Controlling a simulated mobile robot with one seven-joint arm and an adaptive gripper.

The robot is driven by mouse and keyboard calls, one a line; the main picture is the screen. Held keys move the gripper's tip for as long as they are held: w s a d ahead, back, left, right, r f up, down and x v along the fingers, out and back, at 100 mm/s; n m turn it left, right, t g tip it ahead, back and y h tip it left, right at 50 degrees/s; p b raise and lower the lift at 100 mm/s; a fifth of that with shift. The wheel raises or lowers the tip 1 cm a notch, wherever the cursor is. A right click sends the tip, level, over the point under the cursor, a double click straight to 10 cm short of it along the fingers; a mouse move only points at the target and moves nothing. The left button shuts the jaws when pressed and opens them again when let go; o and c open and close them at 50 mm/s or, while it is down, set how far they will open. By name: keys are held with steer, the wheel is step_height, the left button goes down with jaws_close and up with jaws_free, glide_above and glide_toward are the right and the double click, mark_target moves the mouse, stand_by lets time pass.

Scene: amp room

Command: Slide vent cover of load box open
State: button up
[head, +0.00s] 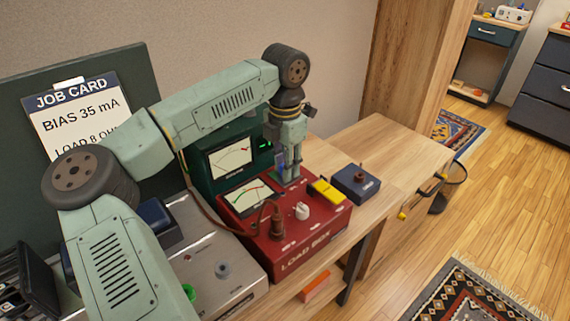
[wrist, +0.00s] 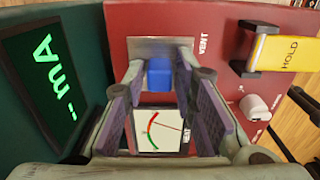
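The red load box (head: 298,245) sits on the wooden bench, with its front lettering facing the viewer. In the wrist view, a grey metal plate (wrist: 152,45) with a blue tab (wrist: 159,75) lies on its red top, beside the printed word VENT. The plate appears to be the vent cover; any opening under it is hidden. My gripper (head: 289,178) points down over the back of the load box. In the wrist view, its two fingers (wrist: 161,80) stand apart on either side of the blue tab, with gaps visible. Contact is not visible.
A yellow HOLD piece (wrist: 275,52), a white knob (head: 302,211) and a meter (wrist: 157,130) are on the load box top. A dark green instrument (head: 203,171) stands behind. A blue box (head: 356,184) stands to the right; bare bench (head: 385,145) lies beyond it.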

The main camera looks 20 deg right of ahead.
jaws_close()
stand_by(0.5)
